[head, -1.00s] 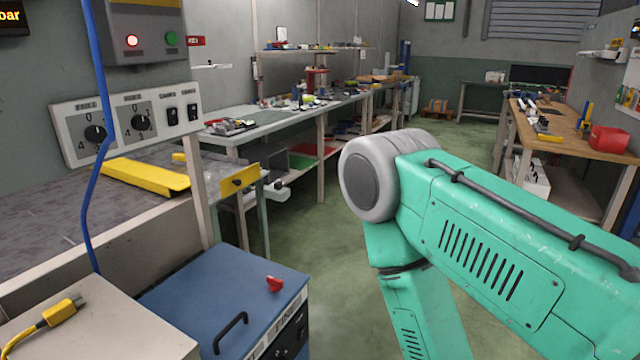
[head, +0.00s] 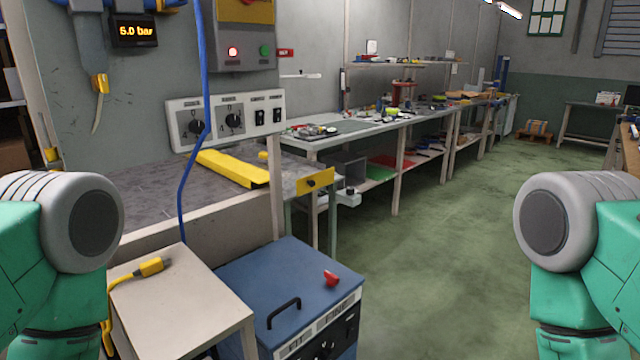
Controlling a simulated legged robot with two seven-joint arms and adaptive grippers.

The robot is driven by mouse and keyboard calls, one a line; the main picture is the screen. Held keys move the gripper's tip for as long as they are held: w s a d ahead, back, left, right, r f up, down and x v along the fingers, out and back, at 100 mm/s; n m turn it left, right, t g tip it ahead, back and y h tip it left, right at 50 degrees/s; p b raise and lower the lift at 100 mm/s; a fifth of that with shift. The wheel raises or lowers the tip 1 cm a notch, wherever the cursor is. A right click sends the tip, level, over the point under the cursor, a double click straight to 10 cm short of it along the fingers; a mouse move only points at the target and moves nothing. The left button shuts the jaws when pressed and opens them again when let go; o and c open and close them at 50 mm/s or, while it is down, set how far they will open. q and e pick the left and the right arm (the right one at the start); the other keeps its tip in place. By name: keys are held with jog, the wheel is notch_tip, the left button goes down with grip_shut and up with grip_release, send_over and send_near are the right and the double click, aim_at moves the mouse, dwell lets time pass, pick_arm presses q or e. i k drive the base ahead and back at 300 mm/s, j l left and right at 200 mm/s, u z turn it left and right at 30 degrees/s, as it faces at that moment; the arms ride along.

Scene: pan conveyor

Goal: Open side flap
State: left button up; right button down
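A small upright yellow plate with a dark knob (head: 315,181) sits at the near right end of the grey work surface (head: 135,196). It may be the side flap, but I cannot tell for sure. A long yellow bar (head: 232,168) lies slantwise on the same surface, below the control panel. My two green arms show at the left and right edges of the head view, bent downward. Both grippers are out of the picture, so their state is hidden.
A blue cabinet with a black handle (head: 288,268) and a red knob (head: 331,279) stands in front. Left of it is a pale table (head: 190,296) with a yellow plug (head: 152,267). A blue hose (head: 186,180) hangs before the panel (head: 226,118). Green floor (head: 430,270) is clear at right.

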aim_at(308, 183)
jog(key=u, duration=0.45)
jog(key=i+l+u, duration=0.2)
jog(key=l, duration=0.15)
jog(key=i+l+u, duration=0.25)
jog(key=l+u, duration=0.2)
jog(key=l, duration=0.3)
jog(key=i+l+u, duration=0.1)
jog(key=l+u, duration=0.15)
jog(key=l, duration=0.2)
jog(key=i+l, duration=0.15)
jog(key=l, duration=0.6)
jog(key=i+l+u, duration=0.1)
jog(key=l, duration=0.6)
jog(key=i+l, duration=0.1)
jog(key=l, duration=0.65)
jog(key=i+l+u, duration=0.1)
jog(key=l, duration=0.65)
